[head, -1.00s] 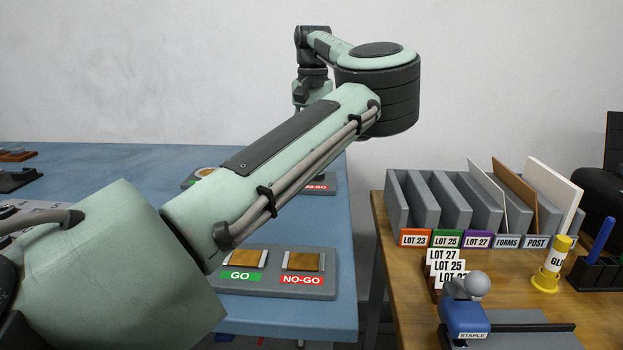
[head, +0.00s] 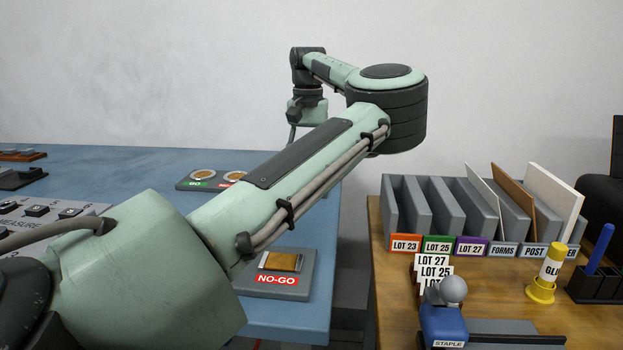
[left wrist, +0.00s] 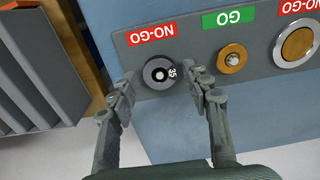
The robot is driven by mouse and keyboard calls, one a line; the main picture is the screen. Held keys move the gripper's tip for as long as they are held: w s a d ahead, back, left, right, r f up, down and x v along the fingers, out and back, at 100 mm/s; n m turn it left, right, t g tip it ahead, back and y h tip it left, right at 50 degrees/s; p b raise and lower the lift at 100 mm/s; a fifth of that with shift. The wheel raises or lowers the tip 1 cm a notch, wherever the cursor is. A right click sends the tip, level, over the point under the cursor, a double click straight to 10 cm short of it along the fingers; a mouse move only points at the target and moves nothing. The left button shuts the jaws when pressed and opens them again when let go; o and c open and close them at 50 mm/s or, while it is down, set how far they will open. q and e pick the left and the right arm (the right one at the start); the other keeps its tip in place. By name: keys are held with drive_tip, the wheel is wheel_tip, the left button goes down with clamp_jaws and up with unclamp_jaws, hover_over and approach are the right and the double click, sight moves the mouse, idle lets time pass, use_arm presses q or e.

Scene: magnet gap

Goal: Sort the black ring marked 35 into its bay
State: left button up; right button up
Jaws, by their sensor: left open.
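The black ring marked 35 (left wrist: 161,74) lies in the left wrist view at the end of a grey gauge board (left wrist: 193,76), beside a red NO-GO label (left wrist: 151,33). No brass shows around it. My left gripper (left wrist: 160,82) is open, its fingertips on either side of the ring with gaps between. To its right are a small brass disc (left wrist: 232,59) by the green GO label (left wrist: 229,16) and a larger silver-rimmed brass disc (left wrist: 297,45) by another NO-GO label.
In the head view, a board (head: 183,184) with GO and NO-GO discs lies on the blue bench (head: 120,165). A nearer board (head: 300,268) has a NO-GO pad. A wooden desk (head: 500,285) with a grey sorter (head: 388,205), glue and stapler stands right.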

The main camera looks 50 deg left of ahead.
use_arm(q)
drive_tip(key=c, duration=1)
wheel_tip(320, 180, up, 5)
drive_tip(key=p, duration=0.4)
drive_tip(key=shift+p, duration=0.35)
